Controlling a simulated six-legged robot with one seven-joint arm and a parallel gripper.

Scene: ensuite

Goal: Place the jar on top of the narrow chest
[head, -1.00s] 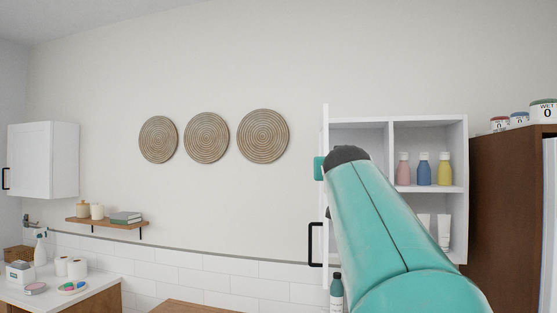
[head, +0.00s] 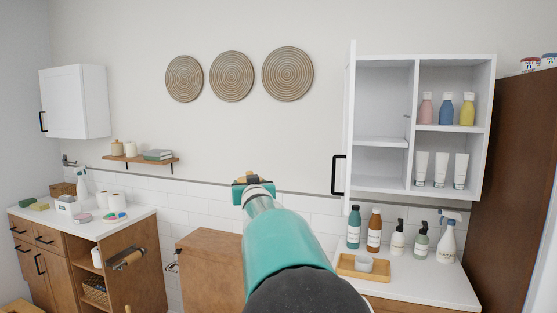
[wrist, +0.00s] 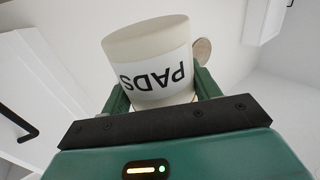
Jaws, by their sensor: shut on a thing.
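My gripper (wrist: 158,100) is shut on a cream jar (wrist: 148,40) with a white label reading PADS, upside down in the wrist view. Its green fingers are on either side of the jar. In the head view my gripper (head: 253,183) is at the far end of my arm, in front of the tiled wall, and the jar cannot be made out there. A narrow wooden chest (head: 205,262) stands below and left of the gripper. Its visible top looks bare, and my arm hides its right part.
An open white wall cabinet (head: 452,192) with bottles and tubes hangs at right, its door swung out. Below it a counter (head: 425,287) holds bottles and a tray (head: 348,267). A cluttered vanity (head: 135,222) stands left. A tall brown cabinet (head: 518,180) is far right.

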